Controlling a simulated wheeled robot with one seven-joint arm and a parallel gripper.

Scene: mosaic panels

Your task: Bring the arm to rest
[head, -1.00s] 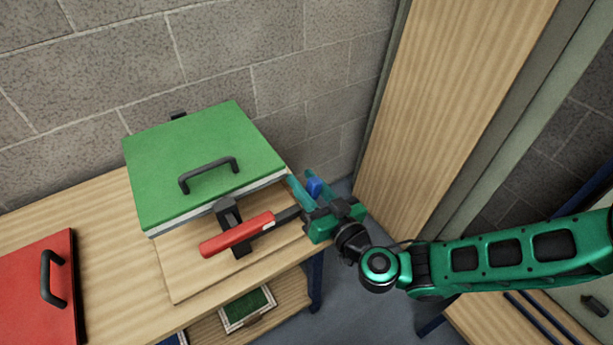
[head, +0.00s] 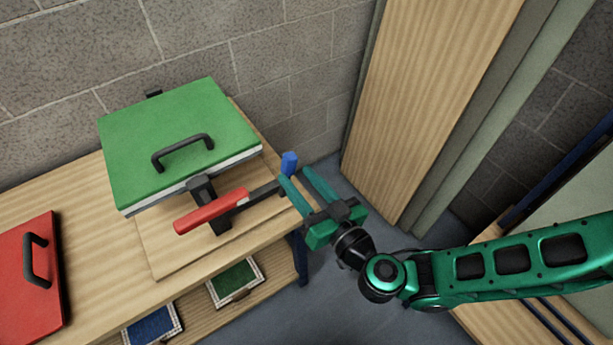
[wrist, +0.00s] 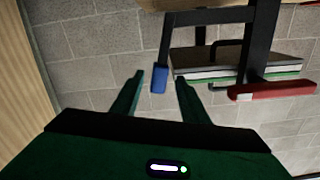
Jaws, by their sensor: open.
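My gripper (head: 296,178) is open and empty at the right end of the wooden bench, its two teal fingers apart. My green arm reaches in from the right. A clamp with a red handle (head: 211,211) and a black bar ending in a blue tip (head: 289,163) stands at the green panel's front edge. The blue tip is just beyond my fingertips. In the wrist view, which looks upside down, the blue tip (wrist: 159,79) shows between the fingers (wrist: 160,85); I cannot tell whether they touch.
A red panel (head: 20,290) with a black handle lies at the left of the bench (head: 95,240). A lower shelf holds a green mosaic tray (head: 236,278) and a blue one (head: 152,328). A tall wooden board (head: 430,90) stands behind. Grey floor lies open right of the bench.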

